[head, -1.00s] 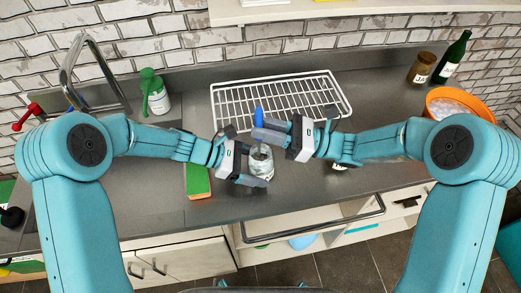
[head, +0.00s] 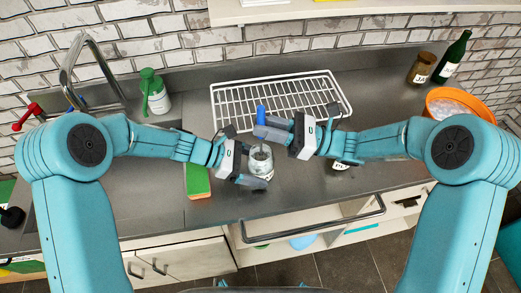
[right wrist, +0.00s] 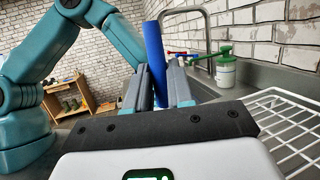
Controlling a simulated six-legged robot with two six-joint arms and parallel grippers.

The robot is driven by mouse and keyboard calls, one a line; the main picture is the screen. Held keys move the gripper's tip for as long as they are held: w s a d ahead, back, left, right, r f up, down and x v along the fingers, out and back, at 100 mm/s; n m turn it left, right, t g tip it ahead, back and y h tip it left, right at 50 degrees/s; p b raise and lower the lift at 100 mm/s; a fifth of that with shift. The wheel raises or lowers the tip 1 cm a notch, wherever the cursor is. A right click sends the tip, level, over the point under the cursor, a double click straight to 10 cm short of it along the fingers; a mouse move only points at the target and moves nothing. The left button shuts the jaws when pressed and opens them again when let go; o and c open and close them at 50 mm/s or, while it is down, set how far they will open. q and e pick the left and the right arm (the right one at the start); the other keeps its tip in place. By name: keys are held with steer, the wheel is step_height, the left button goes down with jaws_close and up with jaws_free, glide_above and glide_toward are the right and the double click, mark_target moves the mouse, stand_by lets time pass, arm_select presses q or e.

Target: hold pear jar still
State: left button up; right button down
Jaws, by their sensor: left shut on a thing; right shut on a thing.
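A clear glass jar (head: 262,165), which I take to be the pear jar, stands upright on the grey counter near its front edge. My left gripper (head: 252,163) is shut around it from the left. My right gripper (head: 264,128) is above and behind the jar, shut on a blue-handled thing (head: 261,114) that points upward. The blue handle also shows between the fingers in the right wrist view (right wrist: 155,62). A thin dark shape shows in the jar's mouth; I cannot tell whether it is the lower end of the blue-handled thing. The jar's contents are unclear.
A white wire rack (head: 228,105) lies behind the grippers. A green-and-orange sponge (head: 197,182) is left of the jar. A small labelled item (head: 340,165) is partly hidden under my right arm. An orange bowl (head: 455,101), brown jar (head: 421,69) and green bottle (head: 453,58) stand right.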

step_height(320, 180, up, 15)
steer(key=shift+f, duration=0.15)
stand_by(0.8)
stand_by(0.4)
arm_select(q)
steer(key=o, duration=0.6)
steer(key=shift+c, duration=0.2)
steer(key=shift+r, duration=0.15)
steer(key=shift+r, duration=0.65)
steer(key=shift+o, duration=0.6)
steer(key=shift+v, duration=4.05)
steer(key=shift+f, duration=0.1)
